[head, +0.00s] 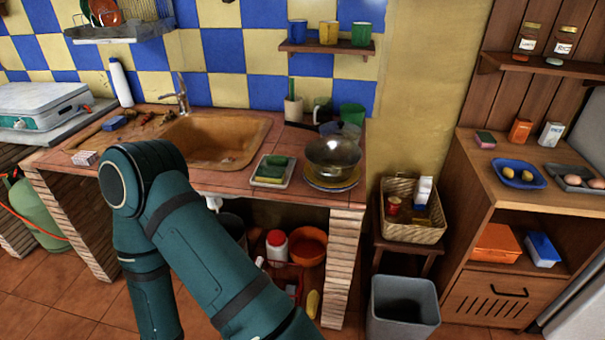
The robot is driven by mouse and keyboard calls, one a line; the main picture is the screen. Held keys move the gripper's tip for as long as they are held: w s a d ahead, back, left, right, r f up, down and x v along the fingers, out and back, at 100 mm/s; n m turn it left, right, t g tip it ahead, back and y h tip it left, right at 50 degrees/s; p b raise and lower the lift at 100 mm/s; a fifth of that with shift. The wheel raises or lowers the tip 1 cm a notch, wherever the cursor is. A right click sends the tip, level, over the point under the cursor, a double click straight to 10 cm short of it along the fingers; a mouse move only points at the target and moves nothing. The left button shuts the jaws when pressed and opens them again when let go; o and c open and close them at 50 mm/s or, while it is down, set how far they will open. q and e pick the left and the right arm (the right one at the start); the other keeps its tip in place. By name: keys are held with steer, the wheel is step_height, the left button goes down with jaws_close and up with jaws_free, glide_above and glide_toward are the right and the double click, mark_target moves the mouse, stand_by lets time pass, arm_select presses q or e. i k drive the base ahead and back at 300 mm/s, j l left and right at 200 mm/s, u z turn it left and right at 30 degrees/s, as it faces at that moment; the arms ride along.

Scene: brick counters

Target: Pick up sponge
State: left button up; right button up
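Neither gripper is in view. One of my teal arms (215,245) rises from the bottom, with its elbow in front of the counter's left part. I cannot tell for certain which thing is the sponge. A small blue block (114,123) that looks like a sponge lies left of the sink. Green, sponge-like pieces (272,168) lie in a pale dish right of the sink.
The tiled counter holds a sink basin (215,140), a white bottle (120,83), a small box (84,158) and a metal bowl (332,156) on plates. A wicker basket (412,228) stands above a grey bin (403,308). A blue tray (518,173) sits on the cabinet.

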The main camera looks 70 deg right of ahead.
mark_target(271, 175)
steer(key=z, duration=2.05)
